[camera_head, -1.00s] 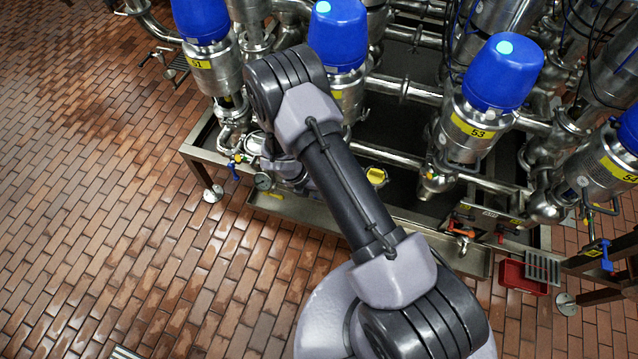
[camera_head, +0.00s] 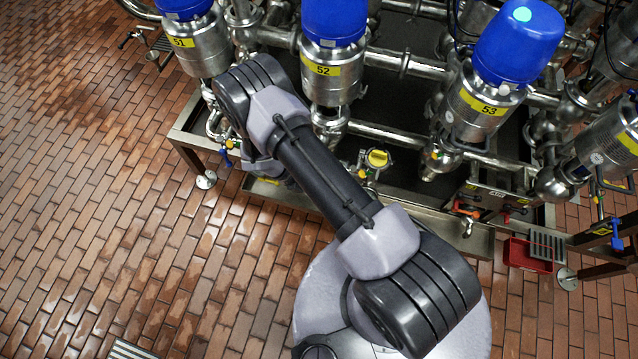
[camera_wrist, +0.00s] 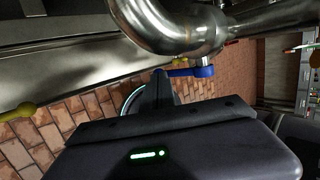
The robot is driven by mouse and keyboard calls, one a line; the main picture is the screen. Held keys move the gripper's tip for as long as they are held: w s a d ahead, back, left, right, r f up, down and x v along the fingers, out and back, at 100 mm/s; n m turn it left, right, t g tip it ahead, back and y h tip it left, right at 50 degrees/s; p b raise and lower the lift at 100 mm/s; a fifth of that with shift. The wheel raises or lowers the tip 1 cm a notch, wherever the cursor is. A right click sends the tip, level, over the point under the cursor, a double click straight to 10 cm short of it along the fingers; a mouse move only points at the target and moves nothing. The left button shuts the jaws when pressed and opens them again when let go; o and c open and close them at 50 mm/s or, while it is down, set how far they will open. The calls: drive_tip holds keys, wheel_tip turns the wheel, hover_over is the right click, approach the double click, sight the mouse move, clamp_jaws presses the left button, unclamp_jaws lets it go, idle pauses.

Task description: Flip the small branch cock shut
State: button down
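A small blue lever (camera_wrist: 190,71) sits on a short fitting under a bent steel pipe (camera_wrist: 185,35) in the wrist view. A blue lever (camera_head: 225,157) also shows below valve 51 in the head view; I cannot tell for certain that it is the same one. My gripper (camera_wrist: 158,88) appears in the wrist view as a dark, narrow finger shape just left of the lever's end, close to it. Contact is not clear. The fingers are seen edge-on, so their opening is hidden. In the head view my arm hides the gripper.
Blue-topped valves 51 (camera_head: 195,42), 52 (camera_head: 333,60) and 53 (camera_head: 490,90) stand over a steel tray frame (camera_head: 185,128). A yellow cap (camera_head: 378,157), an orange-handled cock (camera_head: 465,208) and a red box (camera_head: 527,255) are to the right. Brick floor (camera_head: 90,200) is open at left.

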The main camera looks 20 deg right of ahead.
drive_tip(key=shift+b+x, duration=0.3)
drive_tip(key=shift+x, duration=0.45)
drive_tip(key=shift+s+d+f, duration=0.1)
drive_tip(key=shift+s, duration=0.15)
drive_tip(key=p+v, duration=0.4)
drive_tip(key=v, duration=1.3)
drive_tip(key=shift+w, duration=0.1)
